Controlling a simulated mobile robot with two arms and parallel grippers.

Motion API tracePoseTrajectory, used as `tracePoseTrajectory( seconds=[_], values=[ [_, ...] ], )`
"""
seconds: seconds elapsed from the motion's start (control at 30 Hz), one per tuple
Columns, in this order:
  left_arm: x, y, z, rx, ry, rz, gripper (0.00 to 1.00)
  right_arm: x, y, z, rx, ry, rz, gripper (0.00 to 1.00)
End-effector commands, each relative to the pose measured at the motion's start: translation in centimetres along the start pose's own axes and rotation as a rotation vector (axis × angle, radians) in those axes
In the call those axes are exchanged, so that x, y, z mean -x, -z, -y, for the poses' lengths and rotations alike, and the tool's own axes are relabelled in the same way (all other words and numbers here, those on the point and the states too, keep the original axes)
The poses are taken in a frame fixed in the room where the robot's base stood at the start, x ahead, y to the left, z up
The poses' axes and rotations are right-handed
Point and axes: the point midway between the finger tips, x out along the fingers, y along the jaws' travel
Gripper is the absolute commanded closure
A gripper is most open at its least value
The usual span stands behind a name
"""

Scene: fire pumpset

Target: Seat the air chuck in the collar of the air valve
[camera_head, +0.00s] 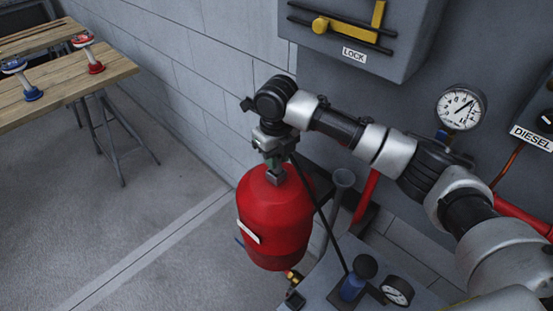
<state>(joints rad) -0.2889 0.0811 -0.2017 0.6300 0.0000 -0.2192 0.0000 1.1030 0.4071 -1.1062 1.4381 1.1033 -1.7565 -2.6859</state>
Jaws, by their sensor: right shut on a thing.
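The red tank (275,225) stands upright near the middle, with a white label on its side. My right gripper (273,172) is directly above the tank's top in this view, pointing down and shut on the air chuck. The chuck is mostly hidden by the fingers; a black hose (320,212) runs from there down to a blue pump (353,287). A small green part shows between the fingers. The air valve and its collar are hidden or too small to make out, so I cannot tell whether the chuck touches them. My left gripper is out of view.
A grey cabinet marked LOCK (350,35) hangs behind my right arm. A pressure gauge (461,107) and red pipe are at the right. A brass fitting (293,277) sits below the tank. Wooden tables (110,68) stand far left; the floor between is clear.

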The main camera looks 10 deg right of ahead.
Motion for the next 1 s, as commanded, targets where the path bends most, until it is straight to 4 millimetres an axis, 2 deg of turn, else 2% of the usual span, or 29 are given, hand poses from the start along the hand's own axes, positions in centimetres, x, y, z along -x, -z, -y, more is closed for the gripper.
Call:
tracePoseTrajectory(
  seconds=[0.03, 0.2, 0.57, 0.6, 0.73, 1.0],
  values=[
    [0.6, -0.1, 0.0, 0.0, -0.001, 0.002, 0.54, -0.5, 0.1, 0.0, -0.001, -0.001, -0.002, 1.0],
    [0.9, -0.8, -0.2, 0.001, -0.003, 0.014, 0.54, -2.0, 0.0, 0.0, 0.0, 0.0, 0.001, 1.0],
    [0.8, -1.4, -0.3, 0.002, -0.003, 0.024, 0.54, -2.5, 0.0, 0.0, 0.0, 0.0, 0.001, 1.0],
    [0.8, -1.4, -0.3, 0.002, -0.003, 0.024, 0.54, -2.5, 0.0, 0.0, 0.0, 0.0, 0.001, 0.68],
    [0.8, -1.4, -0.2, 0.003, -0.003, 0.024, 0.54, -2.5, 0.0, 0.0, 0.0, 0.0, 0.001, 0.48],
    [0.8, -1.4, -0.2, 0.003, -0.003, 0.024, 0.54, -2.3, 0.0, 0.0, 0.0, 0.0, 0.001, 0.48]
  ],
)
